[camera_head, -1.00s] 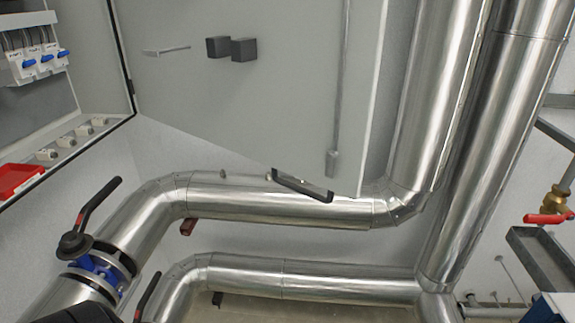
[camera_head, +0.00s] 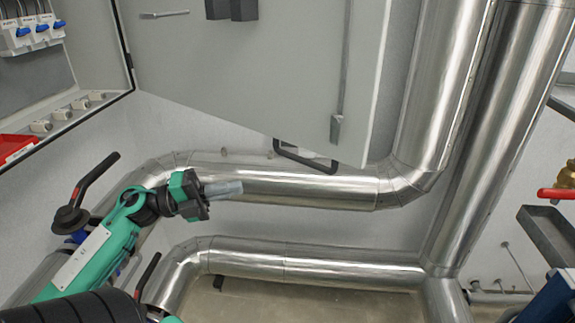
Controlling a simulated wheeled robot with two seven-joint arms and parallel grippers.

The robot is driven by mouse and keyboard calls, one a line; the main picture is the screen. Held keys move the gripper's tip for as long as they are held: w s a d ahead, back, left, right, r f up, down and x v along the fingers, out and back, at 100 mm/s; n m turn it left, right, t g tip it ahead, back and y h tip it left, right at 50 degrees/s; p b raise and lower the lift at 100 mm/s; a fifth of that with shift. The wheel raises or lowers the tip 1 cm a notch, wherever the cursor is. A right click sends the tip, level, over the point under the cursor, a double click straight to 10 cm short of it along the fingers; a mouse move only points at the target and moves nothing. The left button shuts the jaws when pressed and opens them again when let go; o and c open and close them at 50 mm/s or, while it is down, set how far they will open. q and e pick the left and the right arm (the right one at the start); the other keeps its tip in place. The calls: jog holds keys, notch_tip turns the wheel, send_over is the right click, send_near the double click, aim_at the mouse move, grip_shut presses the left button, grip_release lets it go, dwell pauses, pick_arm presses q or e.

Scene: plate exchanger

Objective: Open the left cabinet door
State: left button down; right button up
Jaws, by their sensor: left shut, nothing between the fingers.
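The grey cabinet door (camera_head: 260,85) stands open, swung out to the right of the cabinet (camera_head: 92,72), with its inner face toward me. A black handle (camera_head: 305,160) shows at the door's lower edge, partly hidden by the panel. A grey rod with a flat end (camera_head: 337,125) runs down the inner face near the free edge. My left gripper (camera_head: 225,188) is shut and empty. It points right in front of the upper horizontal pipe, below and left of the handle, and is not seen touching the door. My right gripper is not in view.
Silver pipes (camera_head: 290,187) run below the door and rise on its right (camera_head: 430,90). A valve with a black lever (camera_head: 95,178) stands behind my left arm. The cabinet holds breakers with blue switches (camera_head: 40,28) and a red item (camera_head: 15,147).

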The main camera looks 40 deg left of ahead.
pick_arm(q)
jog(key=shift+w+a+r+p+x, duration=0.1)
jog(key=shift+w+a+p+x, duration=0.25)
jog(key=shift+p+x, duration=1.25)
jog(key=shift+w+a+r+p+x, duration=0.1)
jog(key=shift+w+a+p+x, duration=0.25)
jog(key=shift+x, duration=2.3)
jog(key=shift+w+a+r+p+x, duration=0.1)
jog(key=shift+w+a+p+x, duration=0.15)
jog(key=shift+p+x, duration=1.35)
jog(key=shift+w+d+r+b, duration=0.1)
jog(key=shift+w+d+b, duration=0.15)
jog(key=shift+w+b, duration=0.25)
